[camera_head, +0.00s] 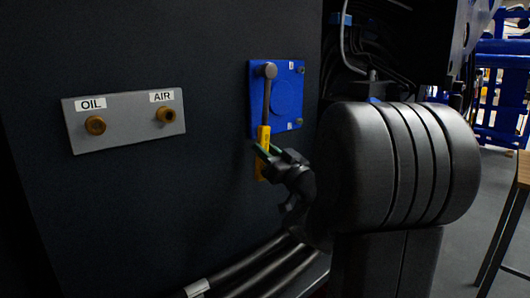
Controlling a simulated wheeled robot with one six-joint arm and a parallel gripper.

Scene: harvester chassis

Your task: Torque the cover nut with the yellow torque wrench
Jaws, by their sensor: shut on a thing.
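The blue cover (287,99) is a square plate on the dark chassis wall, with nuts at its corners. The yellow torque wrench (263,137) hangs nearly upright in front of the cover's left edge. Its grey round head (269,70) is over the cover's upper left corner and hides the nut there; I cannot tell whether it is fully seated. My gripper (264,152) is shut on the yellow handle below the cover. Part of the handle shows below the jaws. My dark arm covers the area right of the gripper.
A grey panel (122,122) with brass OIL and AIR fittings is on the wall to the left. Black hoses (262,265) run below the gripper. Cables (362,60) hang at the upper right. A wooden table (522,170) stands at the far right. The wall between panel and cover is clear.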

